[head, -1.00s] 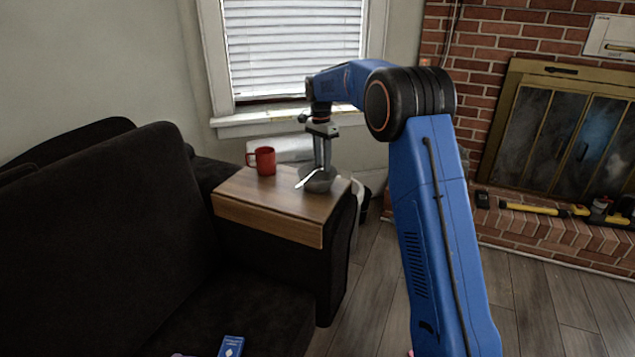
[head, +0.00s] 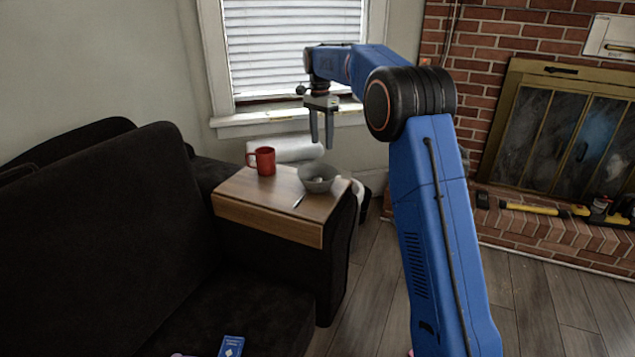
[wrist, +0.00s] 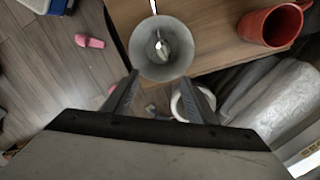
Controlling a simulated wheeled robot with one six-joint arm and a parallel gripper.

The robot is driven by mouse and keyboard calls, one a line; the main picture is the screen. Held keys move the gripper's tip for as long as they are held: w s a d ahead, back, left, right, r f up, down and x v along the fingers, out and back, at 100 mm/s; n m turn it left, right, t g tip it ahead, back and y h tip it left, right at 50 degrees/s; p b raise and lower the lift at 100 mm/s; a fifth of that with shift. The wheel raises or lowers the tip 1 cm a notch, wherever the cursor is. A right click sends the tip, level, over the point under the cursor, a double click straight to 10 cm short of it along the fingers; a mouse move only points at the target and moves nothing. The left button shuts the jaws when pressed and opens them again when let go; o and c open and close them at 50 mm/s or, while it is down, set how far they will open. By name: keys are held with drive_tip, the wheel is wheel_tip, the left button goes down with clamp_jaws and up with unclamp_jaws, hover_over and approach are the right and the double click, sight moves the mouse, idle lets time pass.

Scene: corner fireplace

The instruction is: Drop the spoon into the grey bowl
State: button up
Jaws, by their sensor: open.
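The grey bowl (head: 305,181) stands on the wooden armrest tray, near its far right corner; it also shows in the wrist view (wrist: 180,68). The bowl end of the spoon (wrist: 161,46) shows inside the bowl in the wrist view. A pale handle-like piece (head: 298,200) shows just outside the near-left rim; how it joins the part inside cannot be made out. My gripper (head: 322,146) is open and empty, pointing down above the bowl and clear of it. Its fingers also show in the wrist view (wrist: 158,95), beyond the bowl's rim.
A red mug (head: 264,161) stands left of the bowl on the wooden tray (head: 265,213); it also shows in the wrist view (wrist: 272,25). The dark sofa (head: 110,240) fills the left. A window sill (head: 285,122) lies behind my gripper. Open floor (head: 375,270) lies to the right.

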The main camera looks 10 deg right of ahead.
wheel_tip(320, 180, up, 9)
drive_tip(key=shift+w+a, duration=0.15)
drive_tip(key=shift+w, duration=0.1)
drive_tip(key=s+d+r+n+t, duration=0.1)
drive_tip(key=s+d+r+n, duration=0.15)
drive_tip(key=s, duration=1.25)
drive_tip(key=s+d+r+n+t, duration=0.2)
drive_tip(key=s+n, duration=0.2)
drive_tip(key=s, duration=1.1)
drive_tip(key=s+f+n+t, duration=0.1)
drive_tip(key=s+f+n, duration=0.1)
drive_tip(key=s+f, duration=0.4)
drive_tip(key=s+d+f+n, duration=0.1)
drive_tip(key=s+f+n, duration=0.1)
drive_tip(key=s+f, duration=0.5)
drive_tip(key=s+d+f+n+t, duration=0.1)
drive_tip(key=s+f, duration=0.5)
drive_tip(key=s, duration=0.9)
drive_tip(key=shift+s+d+f+n+t, duration=0.2)
drive_tip(key=shift+s+d+n+t, duration=0.1)
drive_tip(key=shift+n, duration=0.35)
